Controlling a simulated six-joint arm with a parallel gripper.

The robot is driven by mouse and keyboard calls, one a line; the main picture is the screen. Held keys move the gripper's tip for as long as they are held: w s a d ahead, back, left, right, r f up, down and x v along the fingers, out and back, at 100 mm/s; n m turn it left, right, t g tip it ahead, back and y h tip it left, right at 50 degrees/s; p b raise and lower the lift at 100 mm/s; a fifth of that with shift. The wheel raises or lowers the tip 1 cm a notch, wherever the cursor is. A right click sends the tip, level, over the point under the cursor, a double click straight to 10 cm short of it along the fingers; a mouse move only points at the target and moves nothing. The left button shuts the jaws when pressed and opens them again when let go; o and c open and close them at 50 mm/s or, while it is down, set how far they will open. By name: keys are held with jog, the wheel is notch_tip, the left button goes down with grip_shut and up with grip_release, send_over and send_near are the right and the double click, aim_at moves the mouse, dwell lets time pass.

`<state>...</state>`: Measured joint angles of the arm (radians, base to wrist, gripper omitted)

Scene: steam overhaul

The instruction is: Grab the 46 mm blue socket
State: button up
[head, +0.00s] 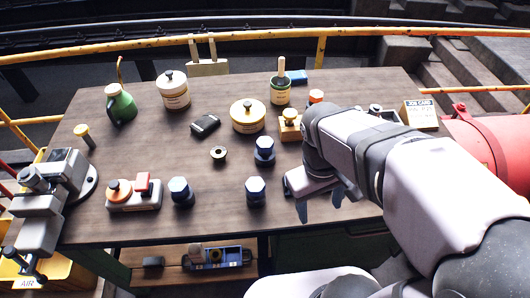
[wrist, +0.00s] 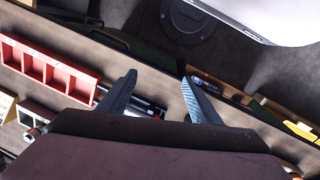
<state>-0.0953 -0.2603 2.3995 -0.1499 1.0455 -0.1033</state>
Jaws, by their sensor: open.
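Three blue-topped pieces that look like sockets stand upright on the wooden table: a left one (head: 181,190), a middle one (head: 255,189) and a back one (head: 264,148). No size marks are readable, so I cannot tell which is the 46 mm one. My gripper (head: 319,207) is open, to the right of the middle blue piece and apart from it, near the table's front edge. In the wrist view my gripper (wrist: 158,84) has its two fingers spread with nothing between them. No blue socket can be made out in that view.
A red compartment tray (wrist: 45,68) shows in the wrist view. The table's centre front is clear.

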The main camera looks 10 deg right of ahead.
jog(key=w+f+n+t+h+b, duration=0.35)
jog(key=w+n+h+b, duration=0.4)
jog(key=n, duration=0.65)
jog(key=w+a+r+n+t+y+b, duration=0.1)
jog(key=w+a+r+n+t+b, duration=0.15)
jog(key=w+a+n+t, duration=0.35)
jog(key=w+a+r+n+t+b, duration=0.2)
jog(key=w+a+n+t+b, duration=0.1)
jog(key=w+a+n, duration=0.4)
send_near(264, 143)
jog(key=shift+w+d+f+m, duration=0.2)
jog(key=shift+w+d+f, duration=0.15)
jog(key=shift+w+d, duration=0.2)
jog(key=shift+w+d+f+m, duration=0.2)
jog(key=shift+w+d+f, duration=0.15)
jog(key=shift+w+d, duration=0.15)
jog(key=shift+a+p+x, duration=0.2)
jog(key=shift+p+x, duration=0.5)
jog(key=shift+x, duration=3)
jog(key=shift+w+r, duration=0.2)
jog(key=shift+w, duration=0.05)
grip_shut()
